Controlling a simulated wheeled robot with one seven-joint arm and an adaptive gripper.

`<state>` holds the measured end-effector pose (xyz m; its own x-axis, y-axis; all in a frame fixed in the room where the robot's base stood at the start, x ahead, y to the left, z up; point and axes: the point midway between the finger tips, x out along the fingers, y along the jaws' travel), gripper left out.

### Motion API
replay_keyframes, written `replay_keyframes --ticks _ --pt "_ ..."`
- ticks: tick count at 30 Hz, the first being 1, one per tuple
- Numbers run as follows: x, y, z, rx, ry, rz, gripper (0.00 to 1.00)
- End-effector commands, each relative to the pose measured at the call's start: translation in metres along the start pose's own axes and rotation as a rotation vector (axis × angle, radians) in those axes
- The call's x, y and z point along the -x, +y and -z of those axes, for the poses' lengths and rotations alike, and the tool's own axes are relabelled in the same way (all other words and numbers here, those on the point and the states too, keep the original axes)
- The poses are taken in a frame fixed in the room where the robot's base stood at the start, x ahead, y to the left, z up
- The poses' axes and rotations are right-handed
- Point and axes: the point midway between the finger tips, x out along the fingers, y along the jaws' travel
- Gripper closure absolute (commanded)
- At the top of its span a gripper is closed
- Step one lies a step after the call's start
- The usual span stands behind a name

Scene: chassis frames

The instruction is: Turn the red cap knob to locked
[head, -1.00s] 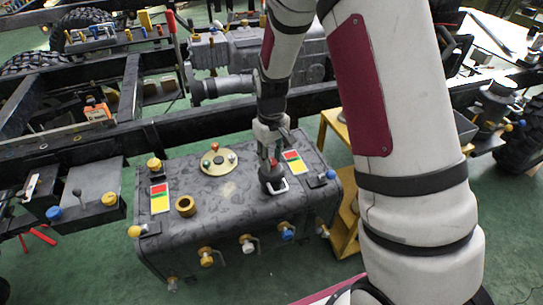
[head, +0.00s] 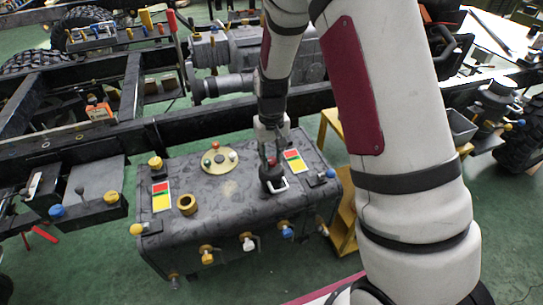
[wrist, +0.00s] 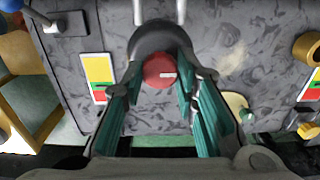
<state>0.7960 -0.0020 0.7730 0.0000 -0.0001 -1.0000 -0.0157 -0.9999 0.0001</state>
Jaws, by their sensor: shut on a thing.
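The red cap knob (wrist: 160,70) sits on a dark round fitting on top of a dark grey tank (head: 225,205). In the wrist view its red face has a small white mark, and a metal loop handle (wrist: 180,12) stands beyond it. In the head view the knob (head: 271,161) shows as a small red spot below my wrist. My gripper (wrist: 161,78) is shut on the knob, with one green-padded finger on each side. In the head view my gripper (head: 271,152) points down at the tank's right half; its fingers are hard to make out.
Colour labels (head: 295,161) lie beside the knob. A round gold plate (head: 220,162), a gold ring (head: 187,204) and yellow caps stand elsewhere on the tank. Several valves line its front. A black chassis rail (head: 180,128) runs behind, and a yellow stand (head: 344,220) is at the right.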

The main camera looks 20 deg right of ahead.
Motion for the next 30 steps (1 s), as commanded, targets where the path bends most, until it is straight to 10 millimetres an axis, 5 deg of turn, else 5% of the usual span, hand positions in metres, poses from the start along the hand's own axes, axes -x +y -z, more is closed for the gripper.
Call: replay_keyframes --ticks 2,3,6,18,30 --pt "0.0 0.0 0.001 -0.001 0.001 0.001 1.0" --pt "0.0 0.0 0.001 -0.001 0.002 0.001 0.71" --pt "0.0 0.0 0.001 0.0 0.001 0.0 0.52" --pt "0.007 0.0 0.001 0.001 0.002 0.0 0.52" --pt "0.082 -0.001 0.001 0.002 0.006 0.001 0.52"
